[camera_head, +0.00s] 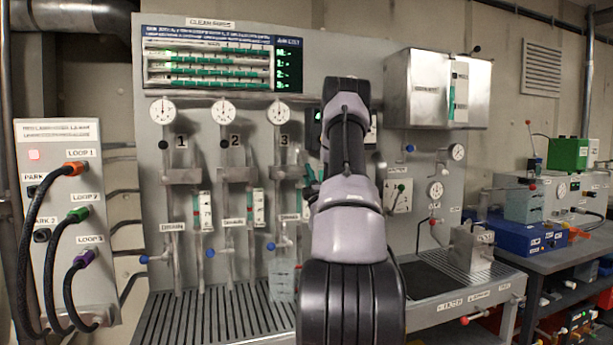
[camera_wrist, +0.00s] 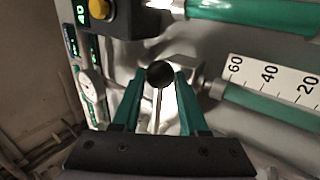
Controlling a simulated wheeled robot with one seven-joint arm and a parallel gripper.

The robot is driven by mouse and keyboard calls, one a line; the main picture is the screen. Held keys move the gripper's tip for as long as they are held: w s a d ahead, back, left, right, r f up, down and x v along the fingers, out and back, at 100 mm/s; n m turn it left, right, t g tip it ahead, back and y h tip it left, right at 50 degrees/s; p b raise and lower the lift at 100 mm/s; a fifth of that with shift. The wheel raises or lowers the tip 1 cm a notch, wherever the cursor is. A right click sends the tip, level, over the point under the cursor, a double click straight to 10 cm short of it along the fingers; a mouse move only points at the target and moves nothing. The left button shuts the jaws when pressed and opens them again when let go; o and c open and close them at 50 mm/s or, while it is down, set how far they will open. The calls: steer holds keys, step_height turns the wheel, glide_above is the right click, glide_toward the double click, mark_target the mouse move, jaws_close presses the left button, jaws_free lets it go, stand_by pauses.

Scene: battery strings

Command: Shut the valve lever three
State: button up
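In the wrist view, a lever with a dark ball knob (camera_wrist: 160,74) on a thin pale rod lies between the two green fingers of my gripper (camera_wrist: 160,76). The knob almost fills the gap at the fingertips; whether both fingers press on it is unclear. In the head view, my gripper (camera_head: 310,176) is mostly hidden behind my arm, at the column marked 3 (camera_head: 284,140). That column's lever is not clear there, so I cannot confirm the lever's number.
Columns 1 (camera_head: 181,142) and 2 (camera_head: 235,140) stand to the left, with gauges and blue-knobbed drain levers. A scale plate (camera_wrist: 270,82) and green tubes lie close to the fingers. A slatted tray (camera_head: 215,318) is below. A hose box (camera_head: 62,230) stands far left.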

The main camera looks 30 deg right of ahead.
steer(key=v, duration=1)
steer(key=shift+s+a+f, duration=0.15)
steer(key=shift+s+f, duration=0.05)
steer(key=shift+s, duration=0.15)
steer(key=s+a+r+n+g+y, duration=0.1)
steer(key=a+r+n+g+y, duration=0.25)
steer(key=a+n+y, duration=0.55)
steer(key=a+r+n+g+y, duration=0.3)
steer(key=a+r+n+y, duration=0.2)
steer(key=a+n+y, duration=0.4)
steer(key=s+a+r+n+g+y, duration=0.1)
steer(key=a+r+n+g+y, duration=0.25)
steer(key=a+n+y, duration=0.55)
steer(key=s+a+n+g+h, duration=0.4)
steer(key=s+a+n+g, duration=0.6)
steer(key=a, duration=0.5)
steer(key=s+a+f+n+g+h, duration=0.15)
steer(key=s+f+n+h, duration=0.25)
steer(key=s+n+h, duration=0.45)
steer(key=s+d+r+n+t+h, duration=0.3)
steer(key=s+d+n+t+h, duration=0.2)
steer(key=d+n, duration=0.3)
